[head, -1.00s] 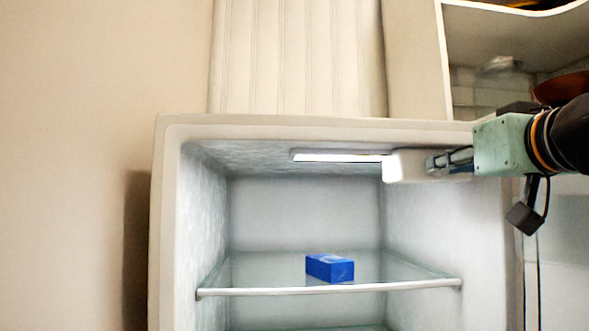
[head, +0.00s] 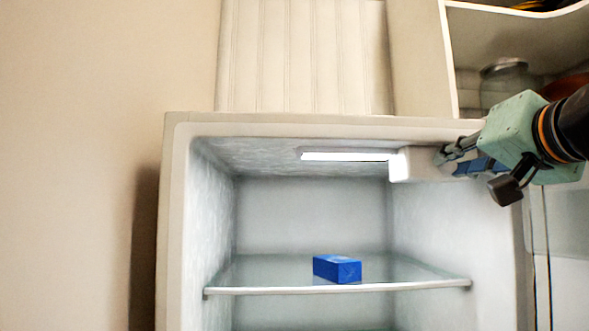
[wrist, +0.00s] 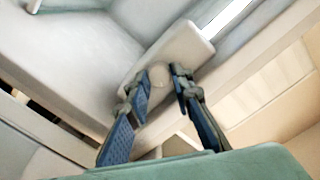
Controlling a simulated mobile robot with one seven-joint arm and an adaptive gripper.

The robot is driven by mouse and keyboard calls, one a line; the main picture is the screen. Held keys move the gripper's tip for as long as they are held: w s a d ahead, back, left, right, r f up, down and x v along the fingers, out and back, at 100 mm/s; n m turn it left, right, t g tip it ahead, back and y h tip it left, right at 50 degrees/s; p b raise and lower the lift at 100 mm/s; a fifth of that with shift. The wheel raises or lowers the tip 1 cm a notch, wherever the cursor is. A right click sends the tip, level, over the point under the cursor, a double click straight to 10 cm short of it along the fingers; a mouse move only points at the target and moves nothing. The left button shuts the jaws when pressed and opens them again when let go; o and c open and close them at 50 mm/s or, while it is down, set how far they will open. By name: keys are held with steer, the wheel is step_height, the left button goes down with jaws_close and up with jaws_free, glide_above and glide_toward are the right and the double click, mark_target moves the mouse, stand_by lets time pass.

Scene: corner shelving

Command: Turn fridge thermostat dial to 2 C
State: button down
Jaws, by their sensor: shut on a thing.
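The fridge (head: 174,230) stands open, with its thermostat housing (head: 402,166), a pale box, under the ceiling at the upper right. In the wrist view the housing (wrist: 192,45) is tilted, and the round whitish dial (wrist: 160,76) on it sits between my two fingertips. My gripper (head: 440,155) reaches in from the right, rolled at an angle. In the wrist view my gripper (wrist: 160,80) has its blue-padded fingers closed about the dial's sides. No scale marks or pointer are readable, so the dial's setting cannot be told.
A lit light strip (head: 345,156) runs along the fridge ceiling left of the housing. A blue box (head: 337,269) lies on the glass shelf (head: 285,272) below. A cupboard with a glass jar (head: 503,78) is at upper right.

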stand_by(0.4)
steer(key=c, duration=1.7)
jaws_free()
steer(key=s, duration=1.2)
